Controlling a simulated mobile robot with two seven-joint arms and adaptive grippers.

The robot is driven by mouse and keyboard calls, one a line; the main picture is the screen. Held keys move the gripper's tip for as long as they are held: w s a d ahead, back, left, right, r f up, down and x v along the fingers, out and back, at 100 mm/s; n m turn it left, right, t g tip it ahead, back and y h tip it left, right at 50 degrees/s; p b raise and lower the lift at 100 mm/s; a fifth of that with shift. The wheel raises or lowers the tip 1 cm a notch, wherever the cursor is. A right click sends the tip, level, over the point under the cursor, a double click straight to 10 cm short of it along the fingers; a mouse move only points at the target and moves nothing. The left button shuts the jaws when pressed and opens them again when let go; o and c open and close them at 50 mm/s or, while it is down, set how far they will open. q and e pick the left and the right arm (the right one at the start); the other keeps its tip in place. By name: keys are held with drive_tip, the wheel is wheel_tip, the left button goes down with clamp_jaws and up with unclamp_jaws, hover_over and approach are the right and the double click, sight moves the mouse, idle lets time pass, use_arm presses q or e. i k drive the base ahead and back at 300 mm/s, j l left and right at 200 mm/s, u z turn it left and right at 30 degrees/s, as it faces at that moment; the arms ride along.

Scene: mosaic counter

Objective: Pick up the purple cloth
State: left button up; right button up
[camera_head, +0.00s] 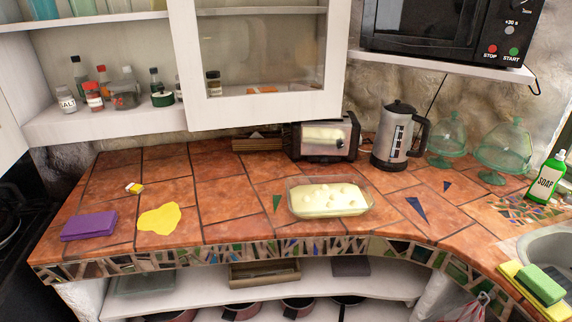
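The purple cloth (89,225) lies folded flat on the left end of the tiled counter (217,188), close to the counter's front edge. Nothing covers it. Neither of my grippers shows in the head view.
A yellow flat item (159,219) lies right of the cloth, with a small yellow-and-white item (134,188) behind it. A glass dish (370,205) with pale food, a toaster (322,137) and a kettle (398,136) stand farther right. A cabinet door (262,108) hangs open above the counter.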

sight(99, 224)
drive_tip(key=k+j, duration=0.15)
drive_tip(key=j, duration=0.3)
drive_tip(key=k+j, duration=0.1)
drive_tip(key=j, duration=0.35)
drive_tip(key=k+j, duration=0.15)
drive_tip(key=j, duration=0.3)
drive_tip(key=k+j, duration=0.1)
drive_tip(key=j, duration=0.4)
drive_tip(key=k+j, duration=0.15)
drive_tip(key=j, duration=0.3)
drive_tip(key=k+j+u, duration=0.1)
drive_tip(key=j, duration=0.35)
drive_tip(key=k+j, duration=0.15)
drive_tip(key=j, duration=0.3)
drive_tip(key=k+j, duration=0.1)
drive_tip(key=j, duration=0.35)
